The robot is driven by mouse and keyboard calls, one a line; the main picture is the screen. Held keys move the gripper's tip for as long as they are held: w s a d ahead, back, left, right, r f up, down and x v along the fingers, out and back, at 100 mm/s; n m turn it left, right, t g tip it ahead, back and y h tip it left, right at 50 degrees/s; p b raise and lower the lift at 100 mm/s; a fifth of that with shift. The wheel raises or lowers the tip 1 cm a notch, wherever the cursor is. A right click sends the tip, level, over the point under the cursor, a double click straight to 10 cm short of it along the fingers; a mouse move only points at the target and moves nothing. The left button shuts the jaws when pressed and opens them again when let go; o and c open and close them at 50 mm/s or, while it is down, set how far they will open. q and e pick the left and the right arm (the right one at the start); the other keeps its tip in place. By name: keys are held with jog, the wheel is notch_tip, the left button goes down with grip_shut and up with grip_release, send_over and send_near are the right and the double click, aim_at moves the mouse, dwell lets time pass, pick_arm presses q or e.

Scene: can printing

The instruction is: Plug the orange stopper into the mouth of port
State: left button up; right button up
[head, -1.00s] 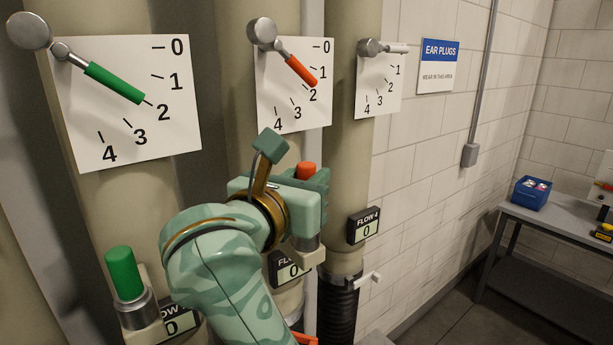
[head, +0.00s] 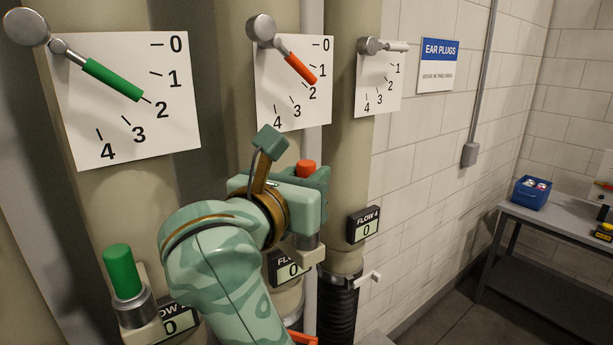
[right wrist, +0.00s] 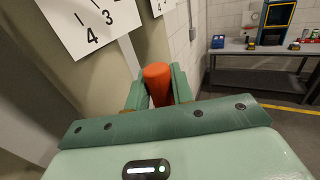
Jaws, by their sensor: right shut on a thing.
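The orange stopper (head: 306,169) shows its top above my right gripper (head: 308,183) in the head view. In the right wrist view the orange stopper (right wrist: 157,82) stands between the two fingers of my right gripper (right wrist: 158,92), which is shut on it. The grey metal mouth of the port (head: 307,242) shows directly below the gripper. The stopper's lower end is hidden, so I cannot tell whether it is seated in the port. My left gripper is not in view.
A green stopper (head: 122,270) stands in the port at the left. Dial boards with a green lever (head: 112,80), an orange lever (head: 300,68) and a white lever (head: 397,47) hang above. A bench (head: 560,210) with a blue box (head: 531,192) stands at the far right.

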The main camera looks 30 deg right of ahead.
jog(key=shift+f, duration=0.15)
dwell(0.8)
jog(key=shift+f+b, duration=0.35)
jog(key=shift+b, duration=0.2)
jog(key=shift+f+b, duration=1.4)
jog(key=shift+f, duration=0.15)
jog(key=o, duration=1)
jog(key=shift+r, duration=0.1)
jog(key=shift+o, duration=0.3)
